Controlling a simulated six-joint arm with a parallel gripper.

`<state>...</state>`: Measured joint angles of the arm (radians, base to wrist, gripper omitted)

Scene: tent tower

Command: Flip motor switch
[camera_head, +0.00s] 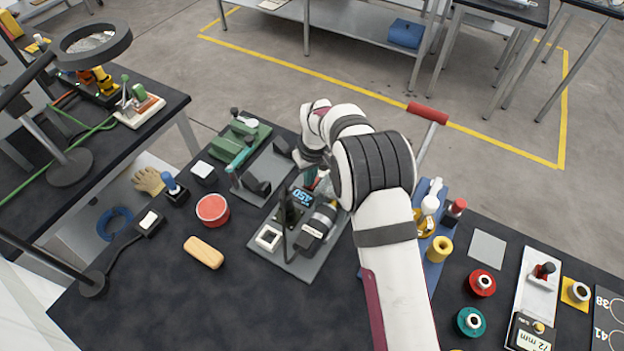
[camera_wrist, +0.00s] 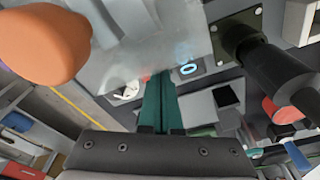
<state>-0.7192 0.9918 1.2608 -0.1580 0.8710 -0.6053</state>
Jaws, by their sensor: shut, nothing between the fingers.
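A grey base plate (camera_head: 292,262) on the dark table carries a small unit with a lit blue display (camera_head: 301,197), a dark cylindrical motor (camera_head: 318,226) and a white square-framed part (camera_head: 268,238). I cannot tell for sure which part is the motor switch. My gripper (camera_head: 311,178) is low over the back of this plate, near the display, and partly hidden by my arm. In the wrist view its teal fingers (camera_wrist: 157,82) are together and empty. A dark cylinder (camera_wrist: 265,65) lies to their right; a blue-lit ring (camera_wrist: 190,70) shows just beside the tips. Contact is unclear.
A green-and-grey fixture (camera_head: 240,145) stands behind left. A red round tub (camera_head: 212,209) and a wooden block (camera_head: 204,252) lie left. A blue tray (camera_head: 436,268) with a yellow spool (camera_head: 439,249) is right of my arm. The front left tabletop is clear.

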